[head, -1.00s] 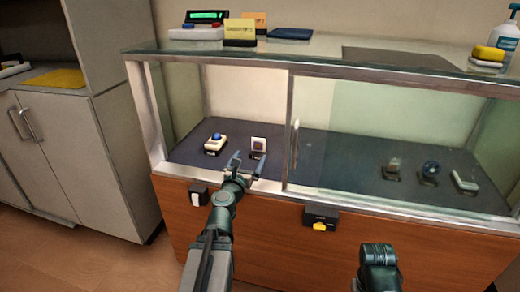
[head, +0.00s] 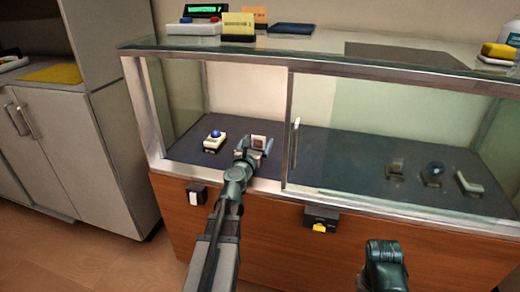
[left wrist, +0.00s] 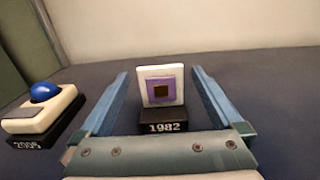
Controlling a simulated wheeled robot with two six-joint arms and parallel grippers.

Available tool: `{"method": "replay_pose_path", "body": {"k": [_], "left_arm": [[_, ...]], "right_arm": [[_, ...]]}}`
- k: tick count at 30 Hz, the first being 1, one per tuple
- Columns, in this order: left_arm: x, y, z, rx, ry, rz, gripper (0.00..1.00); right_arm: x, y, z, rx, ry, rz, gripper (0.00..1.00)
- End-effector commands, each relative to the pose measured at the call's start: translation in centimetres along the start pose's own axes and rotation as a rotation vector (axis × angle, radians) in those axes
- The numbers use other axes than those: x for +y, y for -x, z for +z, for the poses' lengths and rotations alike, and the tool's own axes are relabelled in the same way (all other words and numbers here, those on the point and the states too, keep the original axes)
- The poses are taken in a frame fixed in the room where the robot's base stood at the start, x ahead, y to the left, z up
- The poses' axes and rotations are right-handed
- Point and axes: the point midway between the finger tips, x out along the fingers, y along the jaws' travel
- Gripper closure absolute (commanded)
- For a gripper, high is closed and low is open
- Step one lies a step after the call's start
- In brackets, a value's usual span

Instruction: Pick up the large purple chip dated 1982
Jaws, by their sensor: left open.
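The chip (left wrist: 162,86) is a white square with a purple square and a dark centre. It stands upright on a black block labelled 1982 (left wrist: 165,124) inside the display case. In the head view the chip (head: 259,141) shows between my left gripper's fingers. My left gripper (head: 256,146) is open, reaching through the open left side of the case. In the left wrist view its fingers (left wrist: 160,92) lie to either side of the chip, with gaps on both sides. My right arm shows at the lower right, but its gripper fingers cannot be made out.
A beige device with a blue ball (head: 214,138), labelled 2005 or similar, stands left of the chip. A glass pane with a handle (head: 295,134) closes the right side, with several exhibits behind it. The case's metal front edge (head: 262,185) runs below my left arm.

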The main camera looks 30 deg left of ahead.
Motion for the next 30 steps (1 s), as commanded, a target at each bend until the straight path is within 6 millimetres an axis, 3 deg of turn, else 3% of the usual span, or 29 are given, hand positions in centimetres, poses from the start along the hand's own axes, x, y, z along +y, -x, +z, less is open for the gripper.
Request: {"method": "replay_pose_path", "body": {"k": [7, 15, 30], "left_arm": [[0.8, -2.9, 0.0, 0.000, 0.000, 0.008, 0.00], [0.8, -3.0, 0.0, 0.000, 0.000, 0.008, 0.02], [0.8, -3.0, 0.0, 0.000, 0.000, 0.008, 0.92]], "right_arm": [[0.0, 0.0, 0.0, 0.000, 0.000, 0.000, 1.00], [0.0, 0.0, 0.0, 0.000, 0.000, 0.000, 1.00], [0.0, 0.0, 0.0, 0.000, 0.000, 0.000, 1.00]]}}
